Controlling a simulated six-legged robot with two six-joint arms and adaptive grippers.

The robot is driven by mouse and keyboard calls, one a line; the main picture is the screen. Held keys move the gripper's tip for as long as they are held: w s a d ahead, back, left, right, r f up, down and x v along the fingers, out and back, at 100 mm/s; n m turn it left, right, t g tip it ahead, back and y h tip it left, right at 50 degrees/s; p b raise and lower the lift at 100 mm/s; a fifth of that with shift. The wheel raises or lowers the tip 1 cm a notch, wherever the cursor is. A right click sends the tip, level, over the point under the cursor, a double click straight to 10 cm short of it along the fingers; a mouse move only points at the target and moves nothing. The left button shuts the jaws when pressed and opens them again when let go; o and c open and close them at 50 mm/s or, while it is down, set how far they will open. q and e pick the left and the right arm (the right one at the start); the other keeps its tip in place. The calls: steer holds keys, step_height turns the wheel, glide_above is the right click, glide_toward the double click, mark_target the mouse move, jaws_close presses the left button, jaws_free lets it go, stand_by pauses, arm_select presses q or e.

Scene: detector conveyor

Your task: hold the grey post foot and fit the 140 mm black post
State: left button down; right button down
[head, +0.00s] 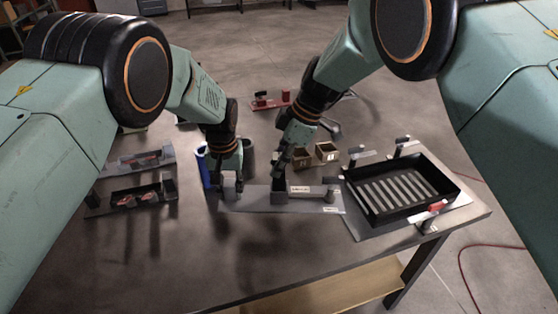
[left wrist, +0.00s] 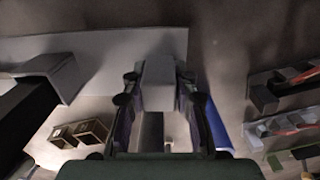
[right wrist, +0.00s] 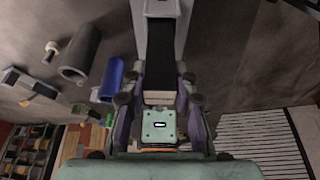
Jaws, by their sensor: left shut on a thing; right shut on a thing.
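The grey post foot (left wrist: 158,85) is between the fingers of my left gripper (left wrist: 160,105), which is shut on it. In the head view my left gripper (head: 231,182) is at the left end of a light grey plate (head: 250,200). My right gripper (head: 280,172) is further right, low over the same plate. In the right wrist view it is shut on the black post (right wrist: 160,68), which runs away from the fingers. A grey block (head: 279,197) is just below my right gripper. The foot and post appear apart; the contact points are partly hidden by the fingers.
A black slotted tray (head: 372,208) stands at the right. A blue tube (head: 202,168) and a dark grey tube (head: 249,160) stand behind the plate. Small brown boxes (head: 326,151) stand behind it. Parts holders (head: 130,200) are at the left. The table front is clear.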

arm_select(q)
steer(key=shift+w, duration=0.1)
steer(key=shift+r, duration=0.1)
arm_select(e)
steer(key=c, duration=1.5)
jaws_free()
steer(key=o, duration=0.4)
steer(key=shift+s, duration=0.15)
steer(key=shift+o, duration=0.2)
steer(key=v, duration=1.2)
steer(key=shift+r, duration=0.1)
